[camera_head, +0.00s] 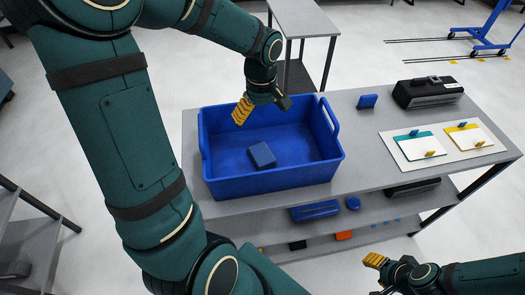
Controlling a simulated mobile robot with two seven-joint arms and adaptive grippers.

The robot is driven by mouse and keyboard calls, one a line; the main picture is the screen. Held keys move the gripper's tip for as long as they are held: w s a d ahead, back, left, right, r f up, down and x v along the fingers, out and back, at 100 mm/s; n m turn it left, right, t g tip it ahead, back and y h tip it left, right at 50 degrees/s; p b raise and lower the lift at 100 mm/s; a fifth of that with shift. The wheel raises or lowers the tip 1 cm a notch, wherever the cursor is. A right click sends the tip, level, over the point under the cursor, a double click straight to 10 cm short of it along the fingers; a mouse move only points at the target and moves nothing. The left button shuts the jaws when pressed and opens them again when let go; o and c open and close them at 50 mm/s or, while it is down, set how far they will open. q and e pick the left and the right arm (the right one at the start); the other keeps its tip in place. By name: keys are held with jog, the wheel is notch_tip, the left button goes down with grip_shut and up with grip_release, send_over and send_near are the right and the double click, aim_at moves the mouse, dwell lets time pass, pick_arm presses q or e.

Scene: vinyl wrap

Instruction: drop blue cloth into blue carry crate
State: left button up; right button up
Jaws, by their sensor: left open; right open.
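The blue carry crate (322,172) stands on the grey bench top, open at the top, with handle openings at its ends. A folded blue cloth (262,155) lies on the crate's floor, near the middle. My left gripper (262,106) is over the far part of the crate, above and apart from the cloth. Its yellow-padded finger and dark finger are spread, with nothing between them. My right gripper (378,274) is low at the bottom right, in front of the bench, open and empty.
A small blue block (367,101) and a black case (428,92) stand right of the crate. A white board with two sample cards (415,147) lies nearby. Lower shelves hold a blue box (315,211) and small items. A grey side table (306,18) stands behind.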

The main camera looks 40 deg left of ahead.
pick_arm(q)
notch_tip(320, 180, up, 12)
jog(key=shift+f, duration=0.25)
dwell(0.6)
